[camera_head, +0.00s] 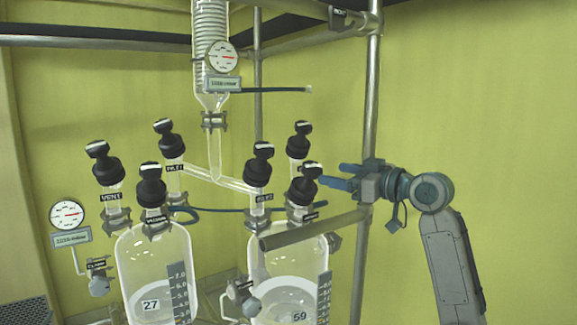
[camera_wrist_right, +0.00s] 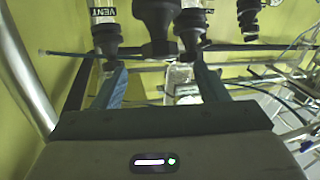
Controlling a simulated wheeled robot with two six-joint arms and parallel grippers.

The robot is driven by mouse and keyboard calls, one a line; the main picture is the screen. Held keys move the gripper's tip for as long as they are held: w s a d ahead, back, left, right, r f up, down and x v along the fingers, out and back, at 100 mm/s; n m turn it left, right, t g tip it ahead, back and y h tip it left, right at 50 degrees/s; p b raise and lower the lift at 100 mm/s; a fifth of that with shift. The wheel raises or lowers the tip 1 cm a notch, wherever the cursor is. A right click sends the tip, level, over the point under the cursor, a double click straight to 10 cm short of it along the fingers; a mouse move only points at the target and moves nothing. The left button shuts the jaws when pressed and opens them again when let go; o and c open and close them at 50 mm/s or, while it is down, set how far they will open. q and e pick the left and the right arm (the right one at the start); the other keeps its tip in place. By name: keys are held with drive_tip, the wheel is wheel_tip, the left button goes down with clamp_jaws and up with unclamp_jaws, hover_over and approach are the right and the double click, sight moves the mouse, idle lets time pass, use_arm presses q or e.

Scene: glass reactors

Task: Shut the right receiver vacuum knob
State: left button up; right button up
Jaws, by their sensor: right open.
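The right receiver (camera_head: 275,268) is the glass flask marked 59. Its vacuum knob (camera_head: 303,187) is the black one with a white-striped top at its front right. My right gripper (camera_head: 332,175) is open and comes in from the right, its fingertips close beside this knob. In the right wrist view the open fingers (camera_wrist_right: 160,82) point toward several black knobs. A large dark knob (camera_wrist_right: 157,20) stands near the middle, above the gap between the fingers. I cannot tell whether either finger touches a knob. My left gripper is not in view.
The inlet knob (camera_head: 260,165) and another black knob (camera_head: 299,140) stand close to the vacuum knob. A metal post (camera_head: 367,120) and a slanted bar (camera_head: 310,231) are near my right arm. The left receiver (camera_head: 150,260) stands left. Free room is on the right.

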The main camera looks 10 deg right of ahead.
sight(305, 166)
drive_tip(key=p+x, duration=0.2)
drive_tip(key=x, duration=0.1)
drive_tip(key=r+p+x, duration=0.1)
drive_tip(key=x, duration=0.1)
drive_tip(key=shift+a, duration=0.1)
drive_tip(key=x, duration=0.1)
drive_tip(key=p+x, duration=0.1)
drive_tip(key=x, duration=0.1)
drive_tip(key=shift+w+f, duration=0.2)
drive_tip(key=shift+f, duration=0.1)
drive_tip(key=shift+w+a+p, duration=0.4)
drive_tip(key=shift+w, duration=0.15)
drive_tip(key=shift+f, duration=0.15)
drive_tip(key=shift+c, duration=0.2)
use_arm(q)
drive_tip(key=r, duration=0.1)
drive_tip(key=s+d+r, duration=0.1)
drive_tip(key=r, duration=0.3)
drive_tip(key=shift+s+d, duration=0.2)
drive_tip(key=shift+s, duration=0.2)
use_arm(e)
drive_tip(key=c, duration=1)
